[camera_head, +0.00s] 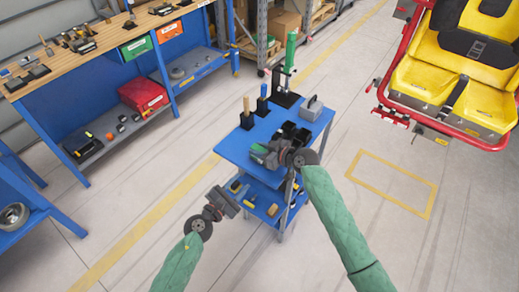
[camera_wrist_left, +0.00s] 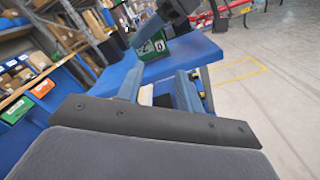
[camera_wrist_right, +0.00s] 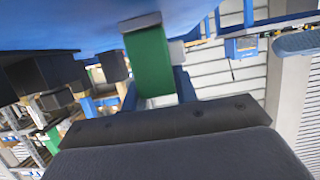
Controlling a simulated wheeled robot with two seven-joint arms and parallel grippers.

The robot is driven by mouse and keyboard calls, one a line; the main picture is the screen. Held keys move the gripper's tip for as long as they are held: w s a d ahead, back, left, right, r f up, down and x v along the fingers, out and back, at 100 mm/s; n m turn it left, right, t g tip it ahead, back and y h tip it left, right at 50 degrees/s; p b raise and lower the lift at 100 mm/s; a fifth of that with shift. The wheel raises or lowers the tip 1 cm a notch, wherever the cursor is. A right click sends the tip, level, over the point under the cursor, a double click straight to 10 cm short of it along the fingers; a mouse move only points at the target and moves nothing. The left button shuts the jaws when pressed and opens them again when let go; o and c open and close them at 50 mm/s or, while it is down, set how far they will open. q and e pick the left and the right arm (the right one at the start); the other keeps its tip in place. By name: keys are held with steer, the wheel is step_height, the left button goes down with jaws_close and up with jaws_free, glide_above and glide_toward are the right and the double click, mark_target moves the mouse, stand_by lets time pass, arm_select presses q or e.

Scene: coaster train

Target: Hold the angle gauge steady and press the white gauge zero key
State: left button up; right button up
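The angle gauge (camera_head: 257,148) is a green block held over the near left part of the blue trolley top. In the right wrist view the green gauge body (camera_wrist_right: 149,62) lies between the fingers of my right gripper (camera_wrist_right: 156,92), which appears shut on it. In the left wrist view the gauge (camera_wrist_left: 149,49) shows beyond my left gripper, with a small pale mark on its face; I cannot tell whether this is the white zero key. My left gripper (camera_wrist_left: 160,88) has its fingers apart, with nothing clearly between them. In the head view my left gripper (camera_head: 228,203) is lower left of the gauge, apart from it.
The blue trolley (camera_head: 236,143) carries black bins (camera_head: 291,133), a grey block-shaped item (camera_head: 312,104) and upright tools. Its lower shelf holds small items. A workbench (camera_head: 105,45) stands at the left and a yellow-seated carriage (camera_head: 450,75) at the right.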

arm_select(q)
steer(key=shift+w+r, duration=0.2)
steer(key=shift+w, duration=0.05)
steer(key=c, duration=0.6)
steer(key=w+r+m, duration=0.1)
steer(key=w+r+m+h, duration=0.1)
steer(key=w+r+m, duration=0.1)
steer(key=r, duration=0.1)
steer(key=shift+w+a+g, duration=0.2)
steer(key=shift+a+g, duration=0.1)
steer(key=shift+g, duration=0.1)
jaws_close()
steer(key=s+d+n+g, duration=0.1)
steer(key=s+d+n, duration=0.1)
steer(key=s+n, duration=0.4)
steer(key=shift+w+d+f+n+y, duration=0.45)
steer(key=shift+w+f+n, duration=0.2)
steer(key=shift+w, duration=0.7)
steer(key=shift+w+d+f+n+y, duration=0.35)
steer(key=shift+w+d+f+n, duration=0.3)
steer(key=shift+w, duration=0.75)
steer(key=shift+w+d+f+n+y, duration=0.45)
steer(key=shift+w+n, duration=0.25)
steer(key=shift+w, duration=0.8)
